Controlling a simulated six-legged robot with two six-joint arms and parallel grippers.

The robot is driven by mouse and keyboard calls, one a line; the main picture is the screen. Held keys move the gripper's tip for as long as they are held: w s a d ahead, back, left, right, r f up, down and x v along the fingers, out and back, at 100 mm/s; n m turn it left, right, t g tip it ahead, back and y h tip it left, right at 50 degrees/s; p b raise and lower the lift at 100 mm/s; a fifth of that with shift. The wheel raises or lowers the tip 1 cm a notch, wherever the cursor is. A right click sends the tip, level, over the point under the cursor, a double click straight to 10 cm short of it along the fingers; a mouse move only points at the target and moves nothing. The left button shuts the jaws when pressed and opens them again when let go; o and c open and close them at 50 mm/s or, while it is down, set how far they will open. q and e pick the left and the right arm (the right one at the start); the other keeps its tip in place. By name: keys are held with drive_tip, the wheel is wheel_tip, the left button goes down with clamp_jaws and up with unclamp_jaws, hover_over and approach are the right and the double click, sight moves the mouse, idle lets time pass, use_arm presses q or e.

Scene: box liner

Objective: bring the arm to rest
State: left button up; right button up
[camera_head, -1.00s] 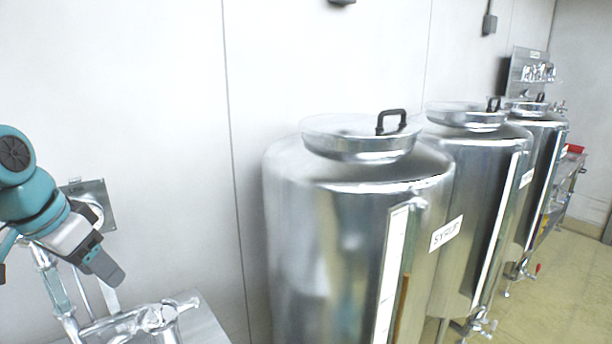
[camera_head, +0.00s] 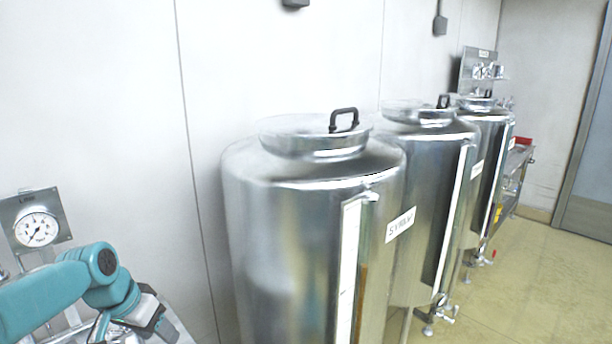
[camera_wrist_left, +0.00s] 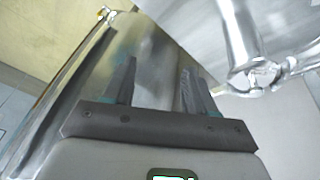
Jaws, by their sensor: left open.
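My left arm comes in from the lower left in the head view, teal with a grey and white wrist. My left gripper (camera_head: 160,324) is low in that view, in front of metal pipework and left of the nearest steel tank. In the left wrist view my left gripper (camera_wrist_left: 158,85) shows two dark fingers, apart, with nothing between them. A steel tank (camera_wrist_left: 80,90) lies beyond the fingers there. My right gripper is in neither view.
Steel tanks stand in a row: the nearest one (camera_head: 300,220) has a syrup label, with others (camera_head: 430,160) behind. A pressure gauge (camera_head: 37,230) is at left. Shiny pipework (camera_wrist_left: 245,50) is close to the gripper at upper right in the wrist view. Open floor (camera_head: 530,270) lies at right.

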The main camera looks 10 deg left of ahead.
use_arm(q)
drive_tip(key=s+d+f+g+h, duration=0.1)
drive_tip(key=s+d+f, duration=0.1)
drive_tip(key=d+f, duration=0.45)
drive_tip(key=s+d+f+n, duration=0.1)
drive_tip(key=d+f, duration=0.2)
drive_tip(key=f, duration=0.7)
drive_tip(key=s+d+f+g+h, duration=0.15)
drive_tip(key=d+f, duration=0.25)
drive_tip(key=f, duration=0.4)
drive_tip(key=s+d+f+n, duration=0.1)
drive_tip(key=s+d+f, duration=0.4)
drive_tip(key=s, duration=0.4)
drive_tip(key=s+d+f+n, duration=0.1)
drive_tip(key=s+d+f, duration=0.4)
drive_tip(key=s, duration=0.4)
wheel_tip(320, 180, down, 10)
drive_tip(key=b, duration=1)
drive_tip(key=shift+a+f+g, duration=0.15)
drive_tip(key=shift+a+g, duration=0.05)
drive_tip(key=shift+g, duration=0.15)
drive_tip(key=shift+a+n, duration=0.1)
drive_tip(key=shift+n, duration=0.2)
